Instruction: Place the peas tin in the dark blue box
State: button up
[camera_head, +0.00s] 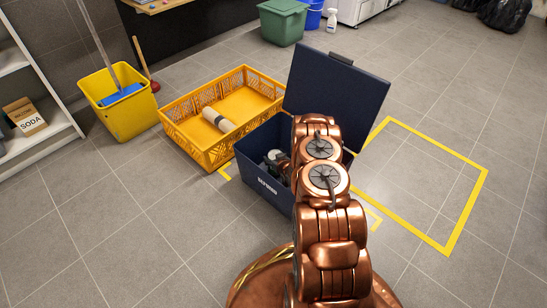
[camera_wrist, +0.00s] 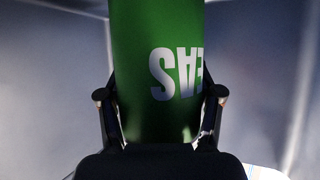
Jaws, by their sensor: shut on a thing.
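The peas tin (camera_wrist: 160,55) is green with white lettering and fills the middle of the wrist view. My gripper (camera_wrist: 160,105) is shut on it, one finger on each side. The dark blue box (camera_head: 262,186) stands open on the floor in the head view, its lid (camera_head: 335,90) raised at the back. My arm reaches down into the box, and the gripper (camera_head: 276,160) shows only in part inside it. The tin is hidden in the head view. Bluish walls surround the tin in the wrist view; whether it touches the bottom I cannot tell.
A yellow crate (camera_head: 206,152) with a rolled cream item (camera_head: 218,120) stands left of the box. A yellow bucket (camera_head: 124,118) stands farther left, near a white shelf (camera_head: 40,140). A green bin (camera_head: 282,24) is behind. The taped floor square (camera_head: 425,185) at right is clear.

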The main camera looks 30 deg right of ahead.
jog(key=shift+f, duration=0.1)
jog(key=o, duration=1.2)
